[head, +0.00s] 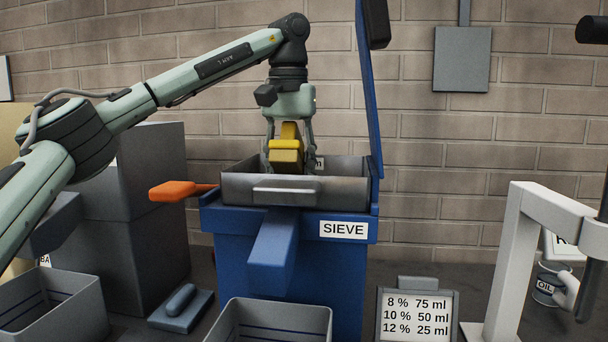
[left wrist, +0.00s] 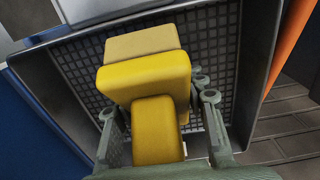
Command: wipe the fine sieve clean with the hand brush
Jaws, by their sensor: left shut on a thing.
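The hand brush (head: 286,152) is yellow and upright in my left gripper (head: 290,160), inside the open top of the blue sieve machine (head: 225,230). The brush also fills the middle of the left wrist view (left wrist: 148,80), with the fingers of my left gripper (left wrist: 160,135) shut on its handle. The fine sieve tray (head: 235,190) has a grey front wall with a handle. Its dark mesh shows around the brush in the left wrist view (left wrist: 80,75). I cannot tell whether the brush touches the mesh. My right gripper is not in view.
The blue lid (head: 370,90) stands open at the right of the machine. An orange lever (head: 178,191) sticks out at its left. Grey bins (head: 50,305) and a blue chute (head: 273,250) are in front. A white frame (head: 505,265) stands at the right.

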